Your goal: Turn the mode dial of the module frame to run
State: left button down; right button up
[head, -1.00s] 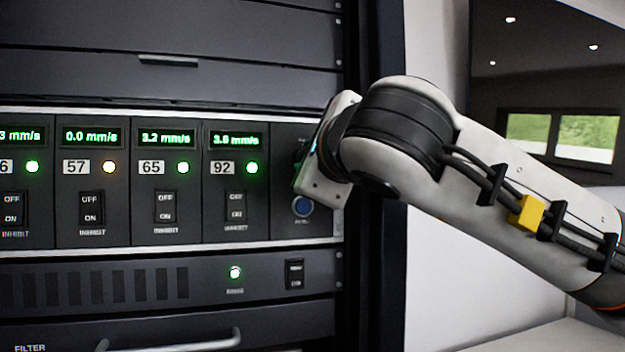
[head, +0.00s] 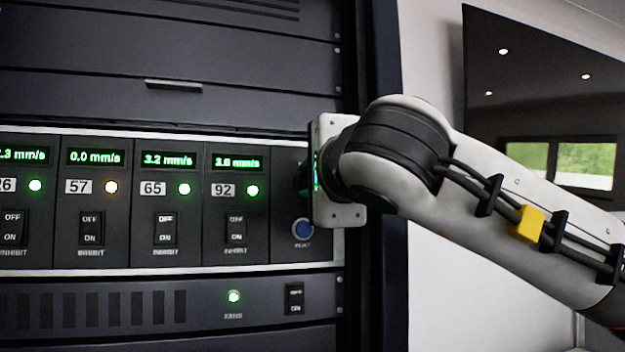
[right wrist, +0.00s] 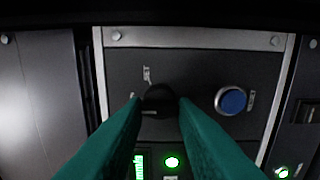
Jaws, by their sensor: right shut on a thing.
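The module frame (head: 100,262) is a rack row of dark modules with green displays. The mode dial (right wrist: 158,97) is a black round knob on its end panel, next to a blue button. My right gripper (head: 304,178) reaches this panel from the right, its mount upright. In the right wrist view its two teal fingers are shut on the dial, one on each side. The small labels around the dial (right wrist: 147,74) are too blurred to read, and I cannot tell the dial's setting. In the head view the gripper hides the dial. My left gripper is not in view.
The blue button (head: 302,229) sits just below the gripper, close to its mount. Modules 57, 65 and 92 with inhibit switches (head: 236,228) lie to the left. A lower unit has a green lamp (head: 234,297) and a switch (head: 294,299).

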jog(key=o, duration=1)
jog(key=shift+a, duration=0.1)
